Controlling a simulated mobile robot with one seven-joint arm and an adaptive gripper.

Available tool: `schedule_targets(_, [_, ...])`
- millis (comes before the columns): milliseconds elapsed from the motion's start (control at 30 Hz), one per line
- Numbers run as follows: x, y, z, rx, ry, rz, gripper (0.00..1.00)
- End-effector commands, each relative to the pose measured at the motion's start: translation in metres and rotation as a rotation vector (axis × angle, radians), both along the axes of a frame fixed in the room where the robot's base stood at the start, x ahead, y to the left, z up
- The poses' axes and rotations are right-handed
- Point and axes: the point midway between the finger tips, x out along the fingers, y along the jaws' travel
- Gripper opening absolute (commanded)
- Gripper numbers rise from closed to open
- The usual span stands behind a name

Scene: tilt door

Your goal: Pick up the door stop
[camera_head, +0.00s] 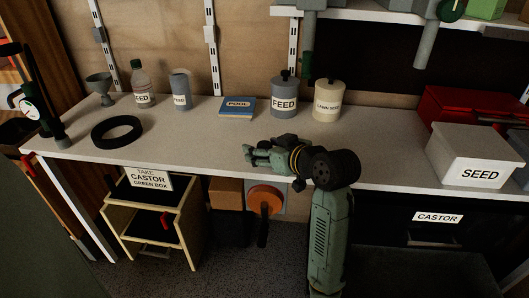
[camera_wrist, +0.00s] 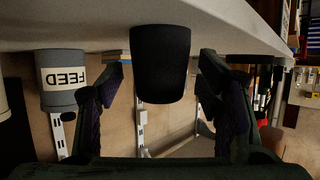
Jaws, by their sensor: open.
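A black, slightly tapered cylinder, apparently the door stop (camera_wrist: 160,63), stands against the pale worktop, which is at the top of the wrist view. It shows between the two fingers of my gripper (camera_wrist: 163,75), with a visible gap on each side. I cannot tell how deep it lies between them. In the head view my gripper (camera_head: 250,154) is low over the front middle of the worktop, fingers to the left. It is open and holds nothing. I cannot pick out the door stop for sure in the head view.
The worktop (camera_head: 200,125) carries a FEED canister (camera_head: 284,98), a cream canister (camera_head: 329,101), a blue POOL book (camera_head: 238,106) and a black ring (camera_head: 117,131). A SEED bin (camera_head: 476,157) stands at the right.

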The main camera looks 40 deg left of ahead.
Motion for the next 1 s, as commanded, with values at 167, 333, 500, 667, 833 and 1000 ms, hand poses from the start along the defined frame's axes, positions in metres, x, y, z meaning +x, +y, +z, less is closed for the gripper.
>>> schedule_targets(167, [0.0, 0.0, -0.0002, 0.0, 0.0, 0.0, 0.6])
schedule_targets(333, [0.0, -0.0002, -0.0001, 0.0, 0.0, 0.0, 0.49])
schedule_targets(500, [-0.0001, -0.0002, 0.0, 0.0, 0.0, 0.0, 0.37])
schedule_targets(667, [-0.0001, -0.0002, 0.0, 0.0, 0.0, 0.0, 0.27])
schedule_targets(833, [0.0, -0.0002, 0.0, 0.0, 0.0, 0.0, 0.15])
schedule_targets(1000, [0.0, -0.0003, -0.0001, 0.0, 0.0, 0.0, 0.05])
